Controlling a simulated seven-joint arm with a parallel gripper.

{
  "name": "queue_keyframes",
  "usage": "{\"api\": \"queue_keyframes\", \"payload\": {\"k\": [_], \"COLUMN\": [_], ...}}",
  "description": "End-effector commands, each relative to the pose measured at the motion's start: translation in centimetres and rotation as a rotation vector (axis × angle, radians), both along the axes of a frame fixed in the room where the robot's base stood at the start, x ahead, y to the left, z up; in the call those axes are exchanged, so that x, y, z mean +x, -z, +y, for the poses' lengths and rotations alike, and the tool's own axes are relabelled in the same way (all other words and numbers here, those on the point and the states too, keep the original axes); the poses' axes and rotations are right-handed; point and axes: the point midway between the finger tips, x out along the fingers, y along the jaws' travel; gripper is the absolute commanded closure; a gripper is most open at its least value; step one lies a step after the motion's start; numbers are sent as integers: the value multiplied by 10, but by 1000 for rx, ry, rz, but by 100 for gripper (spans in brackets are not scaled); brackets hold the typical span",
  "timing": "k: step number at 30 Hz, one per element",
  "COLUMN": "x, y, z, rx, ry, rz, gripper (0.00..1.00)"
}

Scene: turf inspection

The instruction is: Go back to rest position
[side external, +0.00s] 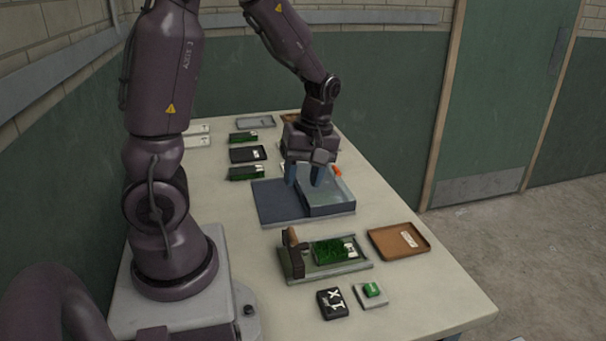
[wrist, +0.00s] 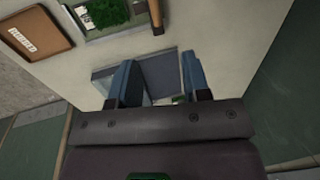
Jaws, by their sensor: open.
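My gripper (side external: 306,176) is over the blue-grey two-part tray (side external: 272,212) in the middle of the table. Its two blue fingers stand apart with nothing seen between them. In the wrist view the open fingers of my gripper (wrist: 160,88) point down over the tray (wrist: 158,72), and the wrist housing hides its nearer part. In the side view the fingers overlap the tray's raised right part; I cannot tell whether they touch it.
In front are a green turf piece on a board (side external: 334,250), a brown tray (side external: 398,241), a black labelled box (side external: 332,303) and a small green sample (side external: 372,289). Dark trays with turf (side external: 246,172) lie behind left. The table's front right (side external: 440,295) is clear.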

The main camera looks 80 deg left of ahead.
Motion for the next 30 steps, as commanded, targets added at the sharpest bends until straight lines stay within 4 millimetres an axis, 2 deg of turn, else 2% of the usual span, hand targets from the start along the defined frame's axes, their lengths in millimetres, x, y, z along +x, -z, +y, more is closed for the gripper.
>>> {"api": "queue_keyframes", "payload": {"k": [9, 14, 17, 20, 26, 30], "x": [0, -1, -4, -3, -3, -10], "y": [1, 1, 2, -9, -46, -78], "z": [0, 0, -7, -22, -60, -89], "rx": [-1, -24, -63, -102, -116, -56], "ry": [5, 109, 254, 457, 894, 1207], "rz": [0, 2, 5, -42, -188, -305], "gripper": [57, 57, 57, 57, 57, 57]}}
